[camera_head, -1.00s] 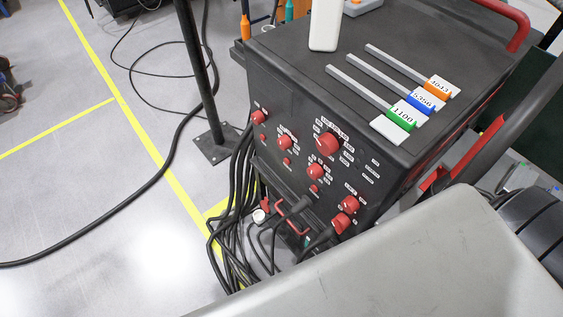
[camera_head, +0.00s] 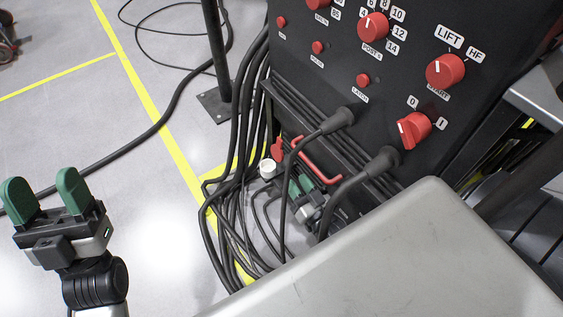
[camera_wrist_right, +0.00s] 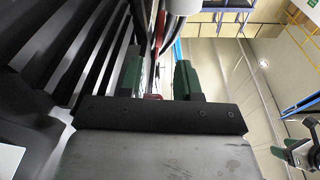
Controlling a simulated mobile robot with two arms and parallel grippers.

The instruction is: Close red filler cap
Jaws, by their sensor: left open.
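A small red part (camera_head: 278,147), which looks like the filler cap, stands up beside a short white cylinder (camera_head: 267,169) low at the front of the black cabinet. I cannot tell whether they are joined. My left gripper (camera_head: 40,195) is open and empty over the floor at the far left, with green fingertips pointing up. My right gripper (camera_head: 301,186) is partly hidden by cables, low by the cabinet and right of the white cylinder. In the right wrist view its green fingers (camera_wrist_right: 160,80) are apart. Something red shows behind the gap, and a white cylinder (camera_wrist_right: 183,5) is at the top edge.
Thick black cables (camera_head: 225,190) hang and bundle around the low front of the cabinet (camera_head: 300,60). A red handle (camera_head: 317,160) is just above my right gripper. Red knobs (camera_head: 445,70) line the panel. A black post (camera_head: 216,60) stands behind. The floor at left is open.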

